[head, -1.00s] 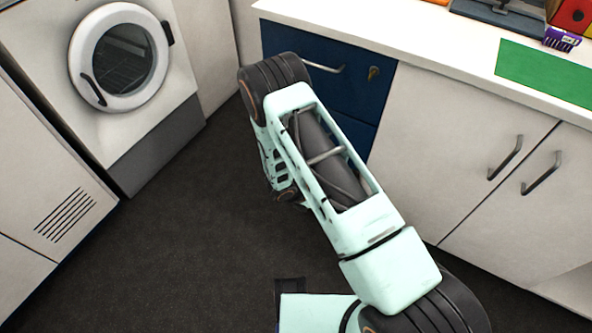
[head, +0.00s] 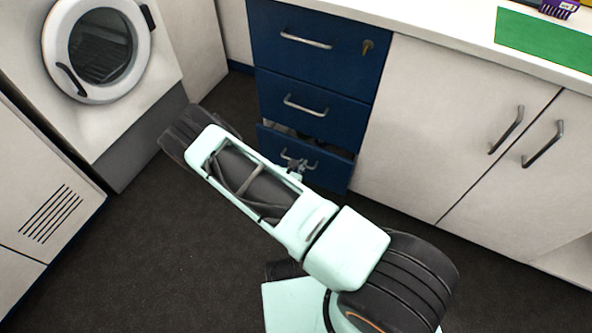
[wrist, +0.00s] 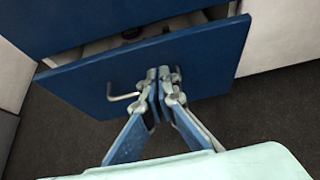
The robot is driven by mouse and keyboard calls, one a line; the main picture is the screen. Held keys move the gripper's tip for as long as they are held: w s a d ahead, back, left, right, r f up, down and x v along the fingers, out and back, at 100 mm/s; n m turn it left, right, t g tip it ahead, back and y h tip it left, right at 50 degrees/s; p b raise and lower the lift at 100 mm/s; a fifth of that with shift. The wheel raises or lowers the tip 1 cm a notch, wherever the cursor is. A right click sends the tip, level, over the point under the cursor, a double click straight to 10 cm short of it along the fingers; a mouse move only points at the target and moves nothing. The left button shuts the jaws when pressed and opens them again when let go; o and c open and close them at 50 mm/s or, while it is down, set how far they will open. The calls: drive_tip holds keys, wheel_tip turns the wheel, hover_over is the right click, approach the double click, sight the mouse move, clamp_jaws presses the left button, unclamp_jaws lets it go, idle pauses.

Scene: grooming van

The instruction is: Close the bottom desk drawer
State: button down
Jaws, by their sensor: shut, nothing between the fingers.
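The bottom desk drawer (head: 328,167) is dark blue with a metal bar handle and stands partly open below two shut drawers. Its front also shows in the wrist view (wrist: 85,90), with a gap above it into the drawer. My gripper (head: 296,165) is at the drawer front, by the handle. In the wrist view my gripper (wrist: 164,73) is shut and empty, its fingertips at the drawer front just right of the handle's visible end (wrist: 124,97). The fingers hide part of the handle. I cannot tell whether the tips touch the front.
The middle drawer (head: 318,105) and the top drawer (head: 330,50), with a lock, are shut. White cupboard doors (head: 440,130) stand to the right. A front-loading washer (head: 125,130) stands at the left. The dark floor (head: 130,250) is clear on the left.

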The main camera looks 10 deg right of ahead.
sight(313, 147)
drive_tip(key=b+x, duration=0.1)
drive_tip(key=x, duration=0.2)
drive_tip(key=r+x, duration=0.1)
drive_tip(key=x, duration=0.1)
drive_tip(key=shift+w+d+f+b, duration=0.15)
drive_tip(key=shift+w+d+b, duration=0.25)
drive_tip(key=shift+w, duration=0.15)
drive_tip(key=shift+w+d, duration=0.35)
drive_tip(key=shift+w, duration=0.15)
drive_tip(key=shift+w+d, duration=0.75)
drive_tip(key=shift+w, duration=0.25)
drive_tip(key=shift+a, duration=0.1)
